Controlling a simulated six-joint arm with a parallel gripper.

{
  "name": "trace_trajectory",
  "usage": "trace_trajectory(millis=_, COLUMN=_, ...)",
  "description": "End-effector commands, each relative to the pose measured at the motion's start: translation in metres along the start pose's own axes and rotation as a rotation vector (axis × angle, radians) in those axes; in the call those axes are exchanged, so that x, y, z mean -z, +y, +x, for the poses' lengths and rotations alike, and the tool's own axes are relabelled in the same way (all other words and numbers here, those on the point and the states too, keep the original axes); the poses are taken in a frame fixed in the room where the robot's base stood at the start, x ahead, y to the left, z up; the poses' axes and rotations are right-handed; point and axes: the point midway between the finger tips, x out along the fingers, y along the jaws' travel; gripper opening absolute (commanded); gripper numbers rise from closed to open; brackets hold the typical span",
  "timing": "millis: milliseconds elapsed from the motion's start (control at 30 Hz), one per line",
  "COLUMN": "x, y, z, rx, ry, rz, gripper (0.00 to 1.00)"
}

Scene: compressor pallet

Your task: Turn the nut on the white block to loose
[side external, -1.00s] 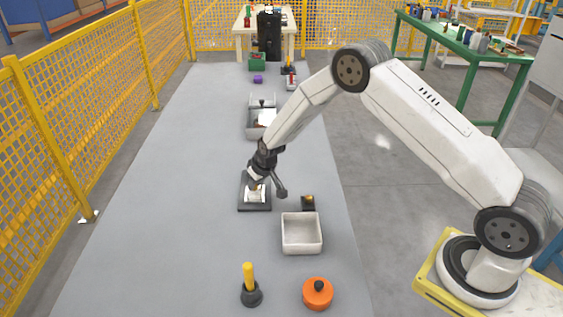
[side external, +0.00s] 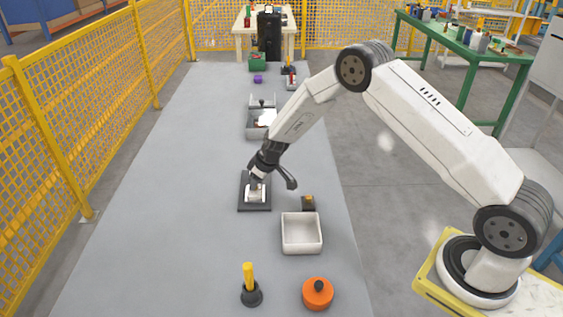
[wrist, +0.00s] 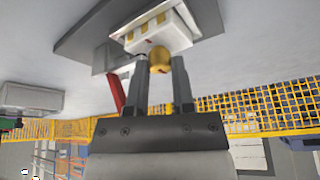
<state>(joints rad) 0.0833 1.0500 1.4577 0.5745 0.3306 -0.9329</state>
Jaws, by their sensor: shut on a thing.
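The white block (side external: 262,195) stands on a dark plate (side external: 246,206) in the middle of the grey table, mostly under my gripper (side external: 256,181). In the wrist view the white block (wrist: 178,40) shows yellow patches, and a rounded brass nut (wrist: 159,57) sticks out of its near face. The two grey fingers of my gripper (wrist: 160,66) are at either side of the nut and shut on it. The nut's far side is hidden. I cannot tell from its look how tight it is.
An open white bin (side external: 302,248) and a small dark block with an orange top (side external: 308,202) stand right of the plate. An orange pot (side external: 318,293) and a yellow-handled tool (side external: 249,280) stand nearer. A red lever (wrist: 116,92) is beside one finger. The table's left side is clear.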

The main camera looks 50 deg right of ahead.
Motion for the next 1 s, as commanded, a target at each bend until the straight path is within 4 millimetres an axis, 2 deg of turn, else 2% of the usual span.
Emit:
trace_trajectory(millis=700, x=-0.0001, y=0.0008, z=0.0000, rx=0.020, ry=-0.001, rz=-0.049, gripper=0.00)
trace_trajectory(millis=733, x=-0.0001, y=0.0008, z=0.0000, rx=0.020, ry=-0.001, rz=-0.049, gripper=0.36)
trace_trajectory(millis=800, x=-0.0001, y=0.0008, z=0.0000, rx=0.020, ry=-0.001, rz=-0.048, gripper=0.59)
trace_trajectory(millis=833, x=-0.0001, y=0.0008, z=0.0000, rx=0.020, ry=-0.001, rz=-0.048, gripper=0.67)
trace_trajectory(millis=1000, x=-0.0002, y=0.0006, z=0.0001, rx=0.020, ry=-0.002, rz=-0.048, gripper=0.67)
